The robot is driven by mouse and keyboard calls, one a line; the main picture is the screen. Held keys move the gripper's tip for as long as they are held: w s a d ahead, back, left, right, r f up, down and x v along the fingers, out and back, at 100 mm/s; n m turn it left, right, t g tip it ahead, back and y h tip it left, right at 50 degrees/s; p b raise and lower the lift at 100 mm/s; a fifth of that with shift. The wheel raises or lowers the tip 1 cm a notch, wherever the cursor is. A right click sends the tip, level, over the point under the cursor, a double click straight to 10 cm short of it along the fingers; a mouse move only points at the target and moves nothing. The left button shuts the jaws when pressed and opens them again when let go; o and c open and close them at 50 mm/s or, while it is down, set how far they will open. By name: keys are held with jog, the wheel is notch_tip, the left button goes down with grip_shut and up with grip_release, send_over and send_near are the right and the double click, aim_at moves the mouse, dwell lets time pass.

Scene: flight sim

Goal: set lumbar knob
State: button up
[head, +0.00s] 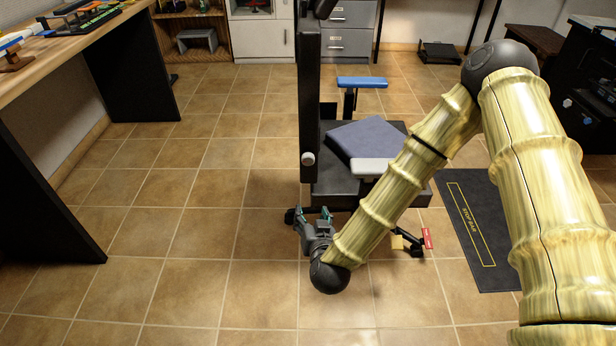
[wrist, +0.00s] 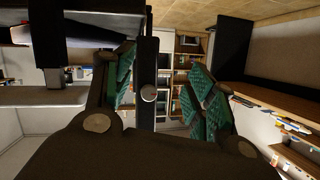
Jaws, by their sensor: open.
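The lumbar knob (head: 308,158) is a small whitish round knob low on the side of the chair's upright black backrest (head: 309,100). In the wrist view the knob (wrist: 149,93) shows as a pale disc with a small red mark, on the dark backrest strip. My gripper (head: 313,215) is low beside the chair, below the knob in the head view and apart from it. Its green-padded fingers are spread and empty. In the wrist view the knob appears between the fingers (wrist: 165,85), closer to the left one, and farther off.
A dark mat (head: 480,225) lies right. A workbench (head: 60,55) stands left, with clear tiled floor between.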

aim_at(308, 162)
jog(key=w+r+t+h+b, duration=0.1)
jog(key=w+r+b, duration=0.1)
jog(key=w, duration=0.3)
jog(key=w+r+m+t+b, duration=0.1)
jog(key=w+r+b, duration=0.1)
jog(key=w, duration=0.4)
jog(key=w+a+r+m+t+h+b, duration=0.1)
jog(key=w+r+b, duration=0.1)
jog(key=w, duration=0.4)
jog(key=shift+t+h+b, duration=0.3)
jog(key=shift+t+b, duration=0.1)
jog(key=shift+b, duration=0.1)
jog(key=c, duration=1)
